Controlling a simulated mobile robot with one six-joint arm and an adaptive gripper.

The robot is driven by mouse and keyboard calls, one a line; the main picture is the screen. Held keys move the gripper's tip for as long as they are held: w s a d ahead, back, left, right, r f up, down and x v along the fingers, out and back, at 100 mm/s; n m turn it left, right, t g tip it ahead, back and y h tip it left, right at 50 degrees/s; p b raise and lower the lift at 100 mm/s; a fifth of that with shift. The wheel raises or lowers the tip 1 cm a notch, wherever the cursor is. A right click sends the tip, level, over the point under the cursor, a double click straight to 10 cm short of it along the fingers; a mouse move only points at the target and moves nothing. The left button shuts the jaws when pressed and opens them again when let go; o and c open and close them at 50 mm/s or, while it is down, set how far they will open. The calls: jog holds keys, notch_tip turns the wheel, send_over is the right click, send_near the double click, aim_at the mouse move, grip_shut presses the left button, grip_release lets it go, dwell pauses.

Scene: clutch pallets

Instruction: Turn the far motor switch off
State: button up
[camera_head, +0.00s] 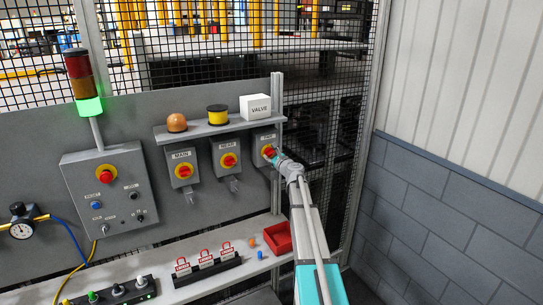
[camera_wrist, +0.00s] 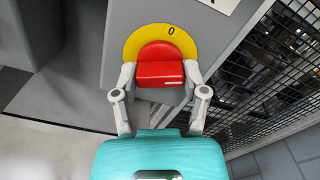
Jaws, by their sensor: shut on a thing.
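The far motor switch is a grey box with a red knob on a yellow round plate (camera_head: 264,150), the rightmost of three switches on the grey panel. In the wrist view its red knob (camera_wrist: 160,73) fills the space between my fingers. The yellow plate (camera_wrist: 133,45) shows a "0" mark at its upper right. My gripper (camera_wrist: 159,76) is shut on the red knob, one finger on each side. In the head view my gripper (camera_head: 272,156) reaches it from the lower right and covers part of it. I cannot tell which position the knob is set to.
The MAIN switch (camera_head: 183,171) and NEAR switch (camera_head: 228,160) stand to the left. Above is a shelf with a white VALVE box (camera_head: 255,107). Below, a ledge holds a red tray (camera_head: 278,238) and several red padlock-like tags. A stack light (camera_head: 89,105) glows green. Mesh fencing stands right.

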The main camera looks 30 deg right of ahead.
jog(key=n, duration=0.6)
jog(key=shift+n, duration=0.3)
jog(key=n, duration=0.6)
jog(key=shift+n, duration=0.3)
jog(key=o, duration=1.2)
jog(key=shift+c, duration=0.2)
jog(key=shift+s, duration=0.1)
jog(key=s, duration=1.1)
jog(key=shift+s, duration=0.4)
